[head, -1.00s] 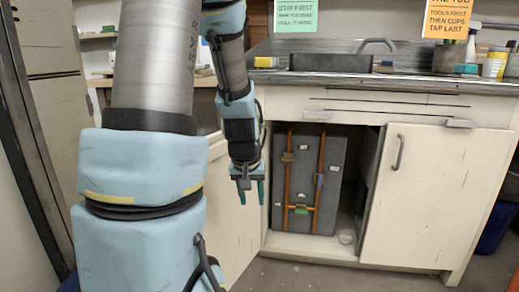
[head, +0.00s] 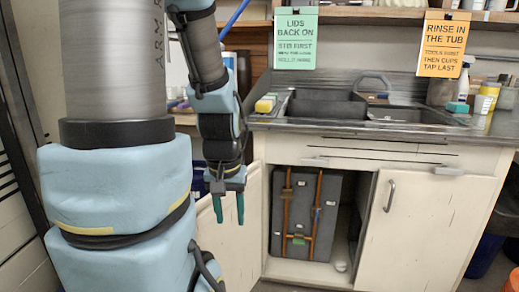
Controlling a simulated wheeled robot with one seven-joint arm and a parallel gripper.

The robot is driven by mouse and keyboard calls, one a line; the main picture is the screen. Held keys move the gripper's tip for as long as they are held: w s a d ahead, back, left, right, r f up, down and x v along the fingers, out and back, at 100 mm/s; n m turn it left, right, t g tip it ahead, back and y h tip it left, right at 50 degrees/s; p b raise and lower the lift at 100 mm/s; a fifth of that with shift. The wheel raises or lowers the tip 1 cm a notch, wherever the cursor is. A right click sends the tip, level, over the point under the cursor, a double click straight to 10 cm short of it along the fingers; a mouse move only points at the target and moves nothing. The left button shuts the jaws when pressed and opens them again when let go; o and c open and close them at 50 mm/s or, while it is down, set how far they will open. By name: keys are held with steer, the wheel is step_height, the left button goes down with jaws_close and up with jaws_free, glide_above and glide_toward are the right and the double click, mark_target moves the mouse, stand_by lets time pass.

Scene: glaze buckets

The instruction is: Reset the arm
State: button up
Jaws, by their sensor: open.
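My gripper (head: 229,208) hangs at the end of my arm, pointing down, with its two green fingers apart and nothing between them. It is in front of the open left cabinet door (head: 234,240), left of the cabinet opening. My arm comes down from the top left of the head view. No held object shows.
The open cabinet under the counter holds a grey panel (head: 303,239) with orange pipes. The right door (head: 403,228) is shut. The counter above bears a dark sink tub (head: 325,105), a yellow sponge (head: 265,105) and several bottles. An orange sign (head: 443,45) hangs above.

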step_height(320, 180, up, 13)
steer(key=p, duration=1.1)
steer(key=shift+r, duration=0.15)
stand_by(0.7)
